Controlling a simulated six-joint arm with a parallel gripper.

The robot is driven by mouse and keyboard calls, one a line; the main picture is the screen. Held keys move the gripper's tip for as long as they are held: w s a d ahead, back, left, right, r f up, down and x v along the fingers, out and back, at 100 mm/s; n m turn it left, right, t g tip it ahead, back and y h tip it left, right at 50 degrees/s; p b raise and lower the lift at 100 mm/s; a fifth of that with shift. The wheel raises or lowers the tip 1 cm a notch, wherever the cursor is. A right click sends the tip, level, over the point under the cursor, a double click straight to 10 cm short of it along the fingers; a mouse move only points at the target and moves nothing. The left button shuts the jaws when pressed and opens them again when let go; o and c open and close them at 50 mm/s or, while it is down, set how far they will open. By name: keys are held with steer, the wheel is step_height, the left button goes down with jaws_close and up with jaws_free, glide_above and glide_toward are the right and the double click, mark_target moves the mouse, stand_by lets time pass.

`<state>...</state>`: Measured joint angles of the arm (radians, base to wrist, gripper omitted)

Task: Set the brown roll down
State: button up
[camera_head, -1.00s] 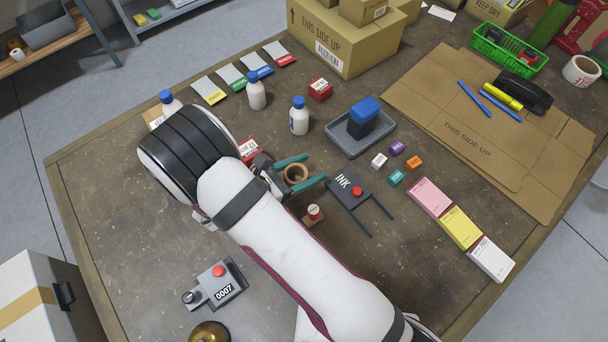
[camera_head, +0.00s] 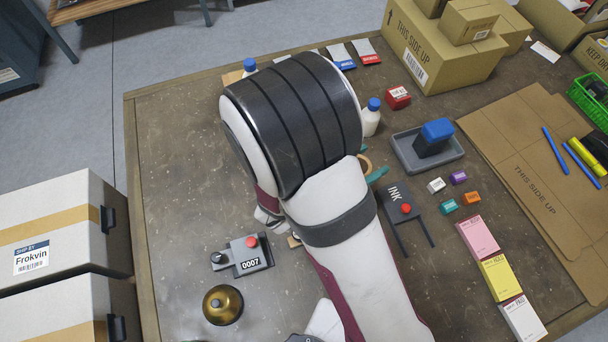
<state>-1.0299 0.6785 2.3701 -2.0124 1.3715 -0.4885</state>
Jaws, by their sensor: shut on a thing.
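The brown roll (camera_head: 366,164) shows only as a small tan curve past the right edge of my arm. My gripper (camera_head: 375,175) is mostly hidden behind my arm; one teal fingertip shows beside the roll. The gripper is shut on the roll. I cannot tell how high the roll is above the table.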

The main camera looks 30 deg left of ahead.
steer(key=s+a+n+t+y, duration=0.1)
steer(key=s+a+n+y, duration=0.25)
steer(key=a, duration=0.65)
steer(key=n+y, duration=0.4)
glide_above(220, 195)
steer(key=shift+m, duration=0.25)
steer(key=f, duration=0.6)
steer(key=shift+w+d+f, duration=0.1)
steer(key=shift+w+d, duration=0.05)
steer(key=shift+d, duration=0.1)
steer(key=shift+s+a+f, duration=0.1)
steer(key=shift+a+f, duration=0.05)
steer(key=shift+f, duration=0.95)
steer(key=shift+s+a+f, duration=0.1)
steer(key=shift+f, duration=1)
steer(key=o, duration=1.4)
steer(key=shift+f, duration=0.1)
steer(key=shift+c, duration=0.2)
